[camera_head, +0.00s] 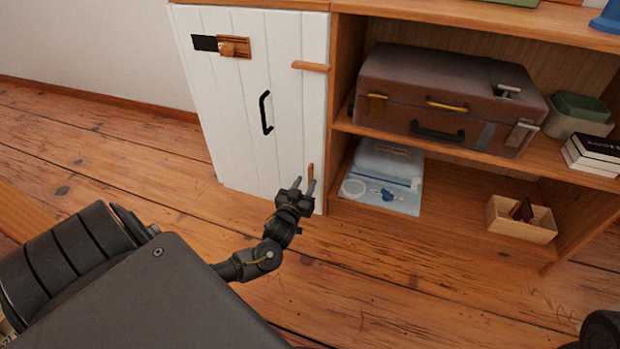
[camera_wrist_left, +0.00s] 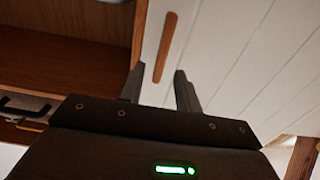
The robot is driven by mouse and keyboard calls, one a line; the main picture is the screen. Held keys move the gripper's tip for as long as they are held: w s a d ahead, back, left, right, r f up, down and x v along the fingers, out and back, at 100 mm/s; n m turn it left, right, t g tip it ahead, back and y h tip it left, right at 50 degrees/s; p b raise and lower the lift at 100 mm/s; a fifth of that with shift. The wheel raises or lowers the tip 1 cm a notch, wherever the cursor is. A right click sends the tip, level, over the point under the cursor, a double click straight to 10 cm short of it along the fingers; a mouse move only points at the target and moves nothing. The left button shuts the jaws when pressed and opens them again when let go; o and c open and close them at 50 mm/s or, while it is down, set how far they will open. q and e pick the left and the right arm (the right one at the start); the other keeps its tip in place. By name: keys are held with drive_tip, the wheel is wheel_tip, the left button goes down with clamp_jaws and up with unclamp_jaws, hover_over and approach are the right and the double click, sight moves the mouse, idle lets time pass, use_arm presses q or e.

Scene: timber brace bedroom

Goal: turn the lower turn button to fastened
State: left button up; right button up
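The lower turn button (camera_head: 310,172) is a small wooden bar near the lower right edge of the white cabinet door (camera_head: 230,110). It stands roughly upright, along the door's edge. The upper turn button (camera_head: 310,66) lies level, reaching to the frame at the door's right edge. My left gripper (camera_head: 304,183) is open and empty just in front of the lower button. In the left wrist view the lower button (camera_wrist_left: 165,48) shows beyond the open fingertips (camera_wrist_left: 159,70), roughly between them; contact cannot be made out. My right gripper is not in view.
The door has a black handle (camera_head: 265,113) and a wooden latch (camera_head: 235,47). To the right, open shelves hold a brown suitcase (camera_head: 440,100), a pale blue folded stack (camera_head: 385,180) and a wooden box (camera_head: 521,219). The floor before the door is clear apart from my arm.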

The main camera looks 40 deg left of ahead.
sight(309, 176)
use_arm(q)
drive_tip(key=shift+b+x, duration=0.7)
drive_tip(key=shift+x, duration=1.3)
drive_tip(key=shift+c, duration=0.3)
